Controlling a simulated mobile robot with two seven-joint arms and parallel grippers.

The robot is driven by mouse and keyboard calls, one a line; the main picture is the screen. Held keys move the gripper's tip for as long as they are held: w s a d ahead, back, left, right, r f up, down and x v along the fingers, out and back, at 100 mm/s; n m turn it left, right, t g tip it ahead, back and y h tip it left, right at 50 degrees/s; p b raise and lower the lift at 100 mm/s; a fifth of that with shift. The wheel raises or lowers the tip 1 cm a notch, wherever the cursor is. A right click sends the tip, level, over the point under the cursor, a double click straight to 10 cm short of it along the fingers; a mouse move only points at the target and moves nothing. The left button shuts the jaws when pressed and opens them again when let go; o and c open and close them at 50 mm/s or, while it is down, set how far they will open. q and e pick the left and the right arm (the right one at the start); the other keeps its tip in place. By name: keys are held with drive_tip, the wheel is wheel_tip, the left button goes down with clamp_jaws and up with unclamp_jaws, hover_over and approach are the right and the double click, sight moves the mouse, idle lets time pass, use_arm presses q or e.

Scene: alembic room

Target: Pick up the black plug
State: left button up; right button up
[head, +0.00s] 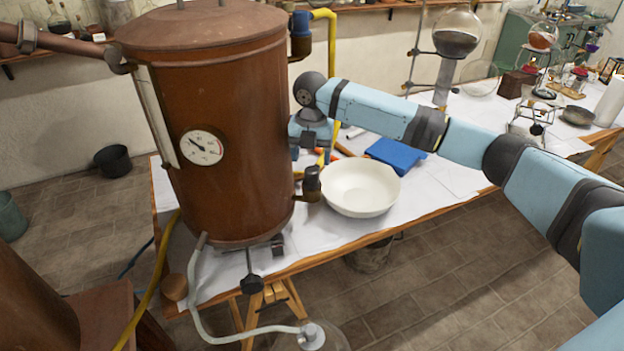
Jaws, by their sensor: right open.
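I cannot surely pick out the black plug. A dark, upright cylindrical fitting (312,184) sits at the lower right side of the large copper vessel (225,120), just left of the white bowl. A black knob (252,285) hangs below the vessel at the table's front edge. My right gripper (309,156) points down over the table, just right of the vessel and behind the dark fitting. It is open, and I see nothing held in it. Its fingertips are small and partly covered. My left gripper is not in view.
A white bowl (360,187) and a blue flat object (395,154) lie on the paper-covered table near my right gripper. A yellow hose (331,60) runs down behind it. Glassware, including a round flask (457,33), stands at the back right. A pale hose (200,310) hangs in front.

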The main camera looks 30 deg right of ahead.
sight(312, 170)
drive_tip(key=f, duration=0.4)
drive_tip(key=w+f, duration=0.1)
drive_tip(key=f, duration=0.2)
drive_tip(key=shift+d+p, duration=0.3)
drive_tip(key=shift+r, duration=0.1)
drive_tip(key=c, duration=1)
drive_tip(key=shift+c, duration=0.2)
